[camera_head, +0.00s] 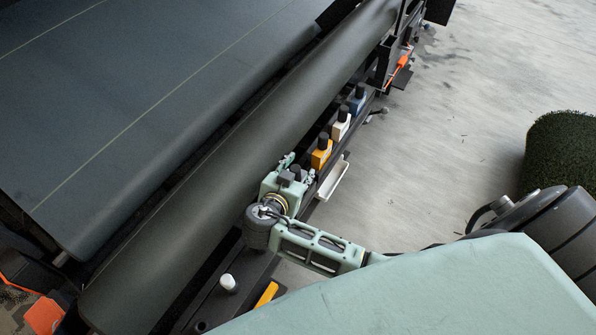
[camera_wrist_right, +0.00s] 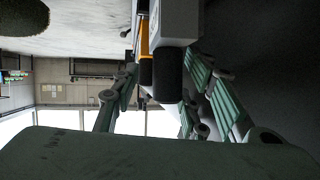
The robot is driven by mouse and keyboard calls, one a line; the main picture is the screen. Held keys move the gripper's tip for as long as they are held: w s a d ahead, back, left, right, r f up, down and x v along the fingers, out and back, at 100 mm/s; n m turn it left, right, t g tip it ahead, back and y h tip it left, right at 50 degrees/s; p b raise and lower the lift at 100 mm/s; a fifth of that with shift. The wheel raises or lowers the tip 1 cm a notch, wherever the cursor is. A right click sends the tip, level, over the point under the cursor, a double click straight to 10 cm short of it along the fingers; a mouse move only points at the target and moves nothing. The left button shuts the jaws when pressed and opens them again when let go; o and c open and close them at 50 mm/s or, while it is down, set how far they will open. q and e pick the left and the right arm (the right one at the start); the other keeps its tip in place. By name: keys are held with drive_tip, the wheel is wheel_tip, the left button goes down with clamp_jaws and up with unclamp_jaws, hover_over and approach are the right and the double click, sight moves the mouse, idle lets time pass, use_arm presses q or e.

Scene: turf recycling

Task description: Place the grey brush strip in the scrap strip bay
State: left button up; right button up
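The grey brush strip (camera_head: 286,179) is a small grey block with a black knob, at the near end of a row beside the long dark roller. My right gripper (camera_head: 299,169) is at it. In the right wrist view the grey strip (camera_wrist_right: 179,20) points its black end between the two green fingers of my right gripper (camera_wrist_right: 165,92). The fingers stand apart on either side, and a gap shows left of the black end. My left gripper is not in view. I cannot tell which part is the scrap strip bay.
Orange (camera_head: 321,155), white (camera_head: 340,127) and blue (camera_head: 357,101) blocks with black knobs continue the row. A white tray (camera_head: 333,179) sits beside it. A white peg (camera_head: 228,283) and yellow piece (camera_head: 266,294) are nearer. A turf roll (camera_head: 561,155) stands right; open floor lies between.

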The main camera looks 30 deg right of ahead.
drive_tip(key=shift+r, duration=0.1)
drive_tip(key=shift+s+a, duration=0.15)
drive_tip(key=shift+a, duration=0.1)
drive_tip(key=b+v, duration=0.1)
drive_tip(key=v, duration=1)
drive_tip(key=shift+s+r, duration=0.15)
drive_tip(key=shift+r, duration=0.05)
drive_tip(key=shift+a, duration=0.15)
